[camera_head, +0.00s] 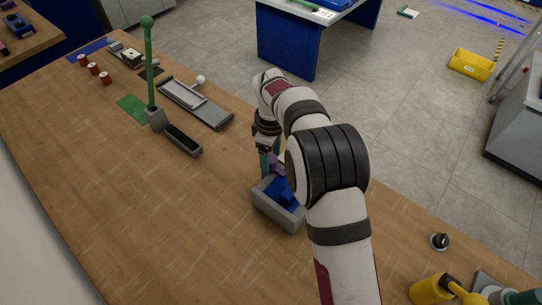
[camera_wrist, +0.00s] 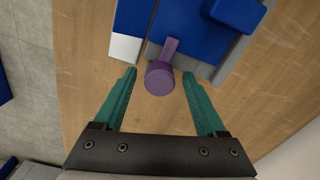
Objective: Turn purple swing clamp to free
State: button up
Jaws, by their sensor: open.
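The purple swing clamp (camera_wrist: 159,77) shows in the wrist view as a round knob with a short arm reaching over a grey and blue fixture (camera_wrist: 140,48). My gripper (camera_wrist: 159,74) is open, with one green finger on each side of the clamp's round end. I see gaps between the fingers and the clamp. In the head view the grey and blue fixture (camera_head: 276,212) sits on the wooden table, and my arm hides part of it. A bit of the purple clamp (camera_head: 279,163) shows there beside my gripper (camera_head: 268,170).
A green lever (camera_head: 149,65) stands on a grey base at the left. A grey slide with a white knob (camera_head: 194,104) and several red cylinders (camera_head: 93,69) lie farther back. A black knob (camera_head: 439,241) and a yellow part (camera_head: 430,289) are at the lower right. The table's left front is bare.

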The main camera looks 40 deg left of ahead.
jog(key=shift+f, duration=0.1)
grip_shut()
dwell(0.3)
jog(key=shift+m, duration=0.4)
jog(key=m, duration=1.3)
jog(key=shift+a+m, duration=0.1)
jog(key=shift+m, duration=2.1)
